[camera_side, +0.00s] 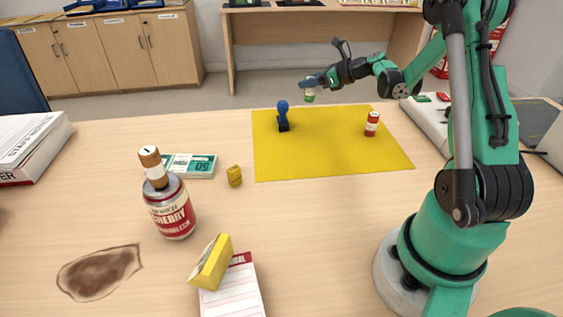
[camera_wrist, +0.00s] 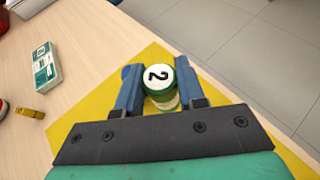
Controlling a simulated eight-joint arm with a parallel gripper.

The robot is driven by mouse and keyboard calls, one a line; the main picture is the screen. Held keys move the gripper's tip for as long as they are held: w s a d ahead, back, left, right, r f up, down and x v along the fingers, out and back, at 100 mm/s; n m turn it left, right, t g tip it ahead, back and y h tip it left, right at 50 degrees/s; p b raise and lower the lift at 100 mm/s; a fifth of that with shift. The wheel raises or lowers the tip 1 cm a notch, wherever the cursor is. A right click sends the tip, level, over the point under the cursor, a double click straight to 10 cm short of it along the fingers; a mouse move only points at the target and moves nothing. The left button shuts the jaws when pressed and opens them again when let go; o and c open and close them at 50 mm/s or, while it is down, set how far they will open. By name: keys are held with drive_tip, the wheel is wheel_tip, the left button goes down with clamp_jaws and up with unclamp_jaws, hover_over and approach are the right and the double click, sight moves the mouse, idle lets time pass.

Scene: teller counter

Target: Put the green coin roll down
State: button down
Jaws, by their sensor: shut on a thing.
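The green coin roll (camera_wrist: 160,90) has a white top marked 2. My gripper (camera_wrist: 163,93) is shut on it, with one finger on each side. In the side view my gripper (camera_side: 311,82) holds the green coin roll (camera_side: 309,96) upright in the air, over or near the far part of the yellow mat (camera_side: 330,160). The mat also shows below the gripper in the wrist view (camera_wrist: 75,122). The exact height of the roll above the mat is hard to tell.
On the mat stand a blue-handled stamp (camera_side: 283,116), left of the roll, and a red coin roll (camera_side: 371,124), to its right. A banknote bundle (camera_side: 190,166), a small yellow object (camera_side: 234,176) and a cherry jar (camera_side: 170,208) with a brown roll (camera_side: 152,165) on top are left. The mat's middle is clear.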

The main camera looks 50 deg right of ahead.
drive_tip(key=shift+f, duration=3.35)
drive_tip(key=c, duration=0.5)
unclamp_jaws()
drive_tip(key=shift+f, duration=0.15)
drive_tip(key=shift+c, duration=0.2)
